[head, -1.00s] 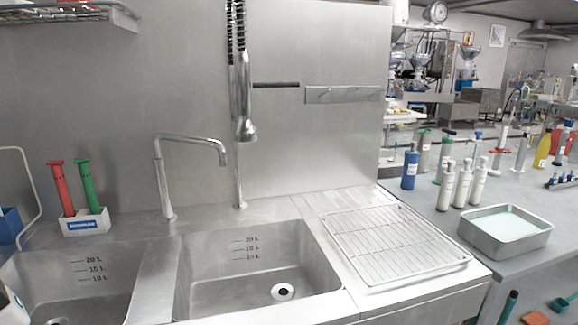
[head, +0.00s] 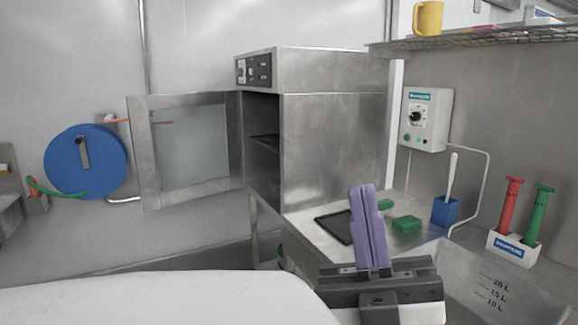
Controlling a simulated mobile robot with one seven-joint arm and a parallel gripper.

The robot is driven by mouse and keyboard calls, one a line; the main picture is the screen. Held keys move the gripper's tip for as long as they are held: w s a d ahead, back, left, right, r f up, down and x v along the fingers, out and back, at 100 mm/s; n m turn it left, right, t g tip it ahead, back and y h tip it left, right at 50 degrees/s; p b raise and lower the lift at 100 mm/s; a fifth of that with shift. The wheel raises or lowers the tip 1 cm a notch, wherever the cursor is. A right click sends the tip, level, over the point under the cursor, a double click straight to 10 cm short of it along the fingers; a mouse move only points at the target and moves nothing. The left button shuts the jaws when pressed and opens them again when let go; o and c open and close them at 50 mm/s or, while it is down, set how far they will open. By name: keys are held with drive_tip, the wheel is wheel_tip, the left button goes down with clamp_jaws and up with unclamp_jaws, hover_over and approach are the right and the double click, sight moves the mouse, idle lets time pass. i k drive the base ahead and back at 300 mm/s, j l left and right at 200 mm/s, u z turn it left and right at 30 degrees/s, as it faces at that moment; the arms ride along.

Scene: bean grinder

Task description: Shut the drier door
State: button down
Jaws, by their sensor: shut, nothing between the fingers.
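The drier (head: 335,145) is a steel cabinet in the middle of the head view, with a dark control panel at its upper front left. Its door (head: 140,150), a steel frame around a pale window, stands wide open, swung out to the left. The dark interior with a shelf (head: 265,143) shows through the opening. My gripper (head: 362,192), with purple fingers pointing up, is shut and empty at the lower right. In the picture it lies in front of the steel counter, to the right of the drier opening and well apart from the door.
A blue hose reel (head: 86,160) hangs on the wall left of the door. A black tray (head: 334,228), green sponges (head: 407,224) and a blue holder with a brush (head: 444,211) are on the counter. A control box (head: 426,118) is on the right wall. A sink is at lower right.

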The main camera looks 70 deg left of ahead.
sight(138, 107)
drive_tip(key=u, duration=2)
drive_tip(key=i+j+u, duration=0.3)
drive_tip(key=i+j, duration=0.45)
drive_tip(key=j, duration=0.25)
drive_tip(key=i+j+u, duration=0.25)
drive_tip(key=i+j, duration=0.55)
drive_tip(key=i+u, duration=0.1)
drive_tip(key=i, duration=0.5)
